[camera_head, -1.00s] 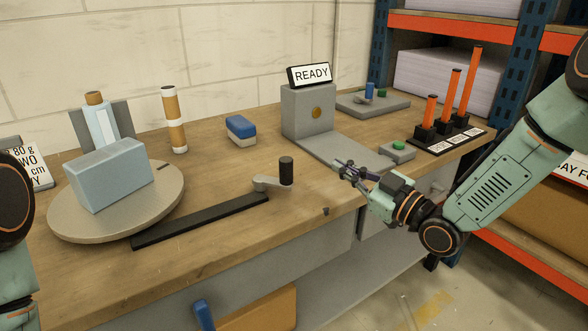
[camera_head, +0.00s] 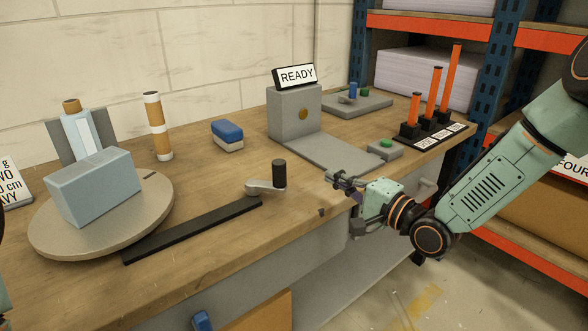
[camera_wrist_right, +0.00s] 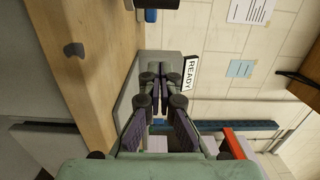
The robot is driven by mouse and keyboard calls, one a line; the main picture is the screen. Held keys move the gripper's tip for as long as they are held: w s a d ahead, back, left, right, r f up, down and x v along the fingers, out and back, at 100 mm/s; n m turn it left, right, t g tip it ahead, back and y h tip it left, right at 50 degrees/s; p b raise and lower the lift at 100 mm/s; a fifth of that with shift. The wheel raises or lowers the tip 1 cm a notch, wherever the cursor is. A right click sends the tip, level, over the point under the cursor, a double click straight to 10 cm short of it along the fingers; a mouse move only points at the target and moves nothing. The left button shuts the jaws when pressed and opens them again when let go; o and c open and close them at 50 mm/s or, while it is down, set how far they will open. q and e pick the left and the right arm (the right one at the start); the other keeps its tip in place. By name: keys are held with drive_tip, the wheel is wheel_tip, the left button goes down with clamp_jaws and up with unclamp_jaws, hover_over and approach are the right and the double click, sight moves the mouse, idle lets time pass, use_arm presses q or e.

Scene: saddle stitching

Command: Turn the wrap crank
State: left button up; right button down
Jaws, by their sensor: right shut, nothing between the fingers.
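The bar runs to a round turntable (camera_head: 60,238) carrying a pale blue box (camera_head: 95,186). My right gripper (camera_head: 334,179) is shut and empty, to the right of the knob and apart from it, over the bench's front edge. In the right wrist view its fingers (camera_wrist_right: 160,88) point ahead, and a dark cylinder, apparently the knob (camera_wrist_right: 218,9), shows at the top edge. My left gripper is out of view.
A grey stand (camera_head: 293,115) with a READY sign (camera_head: 295,76) and a flat plate stands behind the gripper. A small box with a green button (camera_head: 385,145) and orange posts (camera_head: 436,95) are to the right. Bench around the knob is clear.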

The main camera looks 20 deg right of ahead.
drive_tip(key=b+x, duration=0.3)
drive_tip(key=x, duration=0.7)
drive_tip(key=shift+a+f, duration=0.1)
drive_tip(key=shift+a, duration=0.1)
drive_tip(key=shift+s+a+b, duration=0.1)
drive_tip(key=shift+a+b, duration=0.15)
drive_tip(key=shift+b, duration=0.1)
drive_tip(key=shift+s+a+b, duration=0.4)
drive_tip(key=shift+s+a, duration=0.75)
drive_tip(key=shift+a, duration=0.05)
